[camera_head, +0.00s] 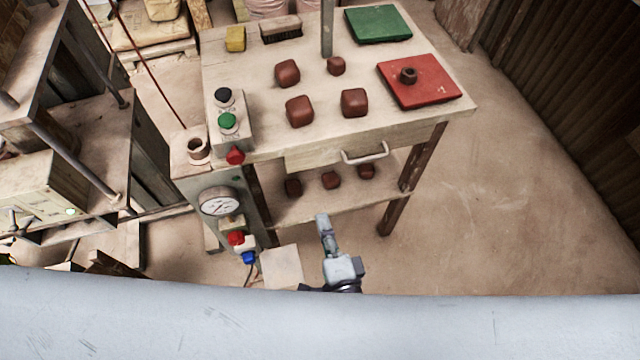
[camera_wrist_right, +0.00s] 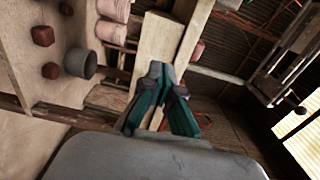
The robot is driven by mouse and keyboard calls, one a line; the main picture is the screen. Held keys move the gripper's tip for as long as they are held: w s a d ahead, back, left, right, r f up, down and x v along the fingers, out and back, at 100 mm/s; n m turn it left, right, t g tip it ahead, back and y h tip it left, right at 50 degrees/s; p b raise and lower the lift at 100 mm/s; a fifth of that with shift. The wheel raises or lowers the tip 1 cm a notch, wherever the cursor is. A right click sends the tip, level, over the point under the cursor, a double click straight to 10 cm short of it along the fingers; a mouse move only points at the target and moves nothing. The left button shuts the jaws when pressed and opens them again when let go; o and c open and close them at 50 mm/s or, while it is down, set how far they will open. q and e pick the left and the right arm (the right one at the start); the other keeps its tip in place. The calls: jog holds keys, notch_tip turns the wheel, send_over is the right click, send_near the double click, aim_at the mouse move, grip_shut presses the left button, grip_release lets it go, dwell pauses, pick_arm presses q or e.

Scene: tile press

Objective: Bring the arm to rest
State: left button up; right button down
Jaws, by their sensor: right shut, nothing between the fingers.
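My right gripper (camera_head: 323,225) shows in the head view in front of the table, below the drawer handle. It holds nothing and touches nothing that I can see. In the right wrist view its fingers (camera_wrist_right: 165,98) show dark and teal against a pale post, with nothing between them. They are shut. A pale grey part of my own body fills the bottom of the head view. My left gripper is not in view.
The table (camera_head: 265,145) carries several red-brown blocks, a green mat (camera_head: 378,24) and a red mat (camera_head: 420,95). A button box (camera_head: 232,120) and a pressure gauge (camera_head: 219,201) stand at its left. The press (camera_head: 85,130) is further left. Floor at right (camera_head: 520,210) is clear.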

jog(key=s+d+f+n+g, duration=0.2)
jog(key=f+n+g, duration=0.1)
jog(key=f, duration=0.6)
jog(key=s+d+f+n+g+h, duration=0.1)
jog(key=s+d+f+n+g, duration=0.2)
jog(key=f, duration=0.6)
jog(key=s+d+f+n+g, duration=0.2)
jog(key=f+n, duration=0.2)
jog(key=f, duration=0.5)
jog(key=s+d+f+n+g+h, duration=0.4)
jog(key=s+d+f+n+g, duration=0.2)
jog(key=s+d+f, duration=1)
jog(key=s+d+g, duration=0.1)
jog(key=s+g, duration=0.1)
jog(key=s, duration=0.2)
jog(key=shift+f+n+h, duration=0.3)
jog(key=shift+n, duration=0.1)
jog(key=shift+s, duration=0.1)
